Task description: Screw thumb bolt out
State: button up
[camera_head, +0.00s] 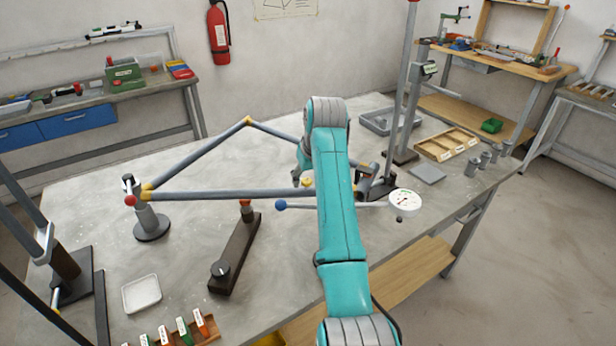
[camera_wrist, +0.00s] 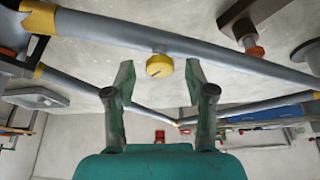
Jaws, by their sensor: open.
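A yellow round knob (camera_wrist: 159,66), which looks like the thumb bolt, is attached to a grey frame tube (camera_wrist: 215,57) in the wrist view. It also shows as a small yellow spot (camera_head: 307,183) beside my arm in the head view. My gripper (camera_wrist: 158,84) is open and empty. Its two dark green fingers point toward the knob, one on each side of it in the picture, with a clear gap. I cannot tell how far the fingertips are from the knob in depth. My arm hides part of the frame in the head view.
The tube frame has yellow joints (camera_head: 248,121) and rests on a round-based stand (camera_head: 150,222). A white dial gauge (camera_head: 404,202) and a blue ball (camera_head: 281,204) are near my arm. A dark bar (camera_head: 236,255) and a white tray (camera_head: 141,293) lie on the table in front.

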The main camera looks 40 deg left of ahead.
grip_shut()
jog(key=shift+w+d+n+g+y, duration=0.15)
jog(key=shift+n+g, duration=0.3)
jog(key=shift+n, duration=0.75)
jog(key=shift+a+n+g+y, duration=0.15)
jog(key=shift+n+g, duration=0.3)
jog(key=shift+n, duration=0.75)
jog(key=shift+d, duration=0.1)
grip_release()
jog(key=shift+r, duration=0.1)
jog(key=v, duration=1.1)
jog(key=shift+d+r, duration=0.2)
jog(key=shift+r, duration=0.15)
jog(key=shift+f, duration=0.1)
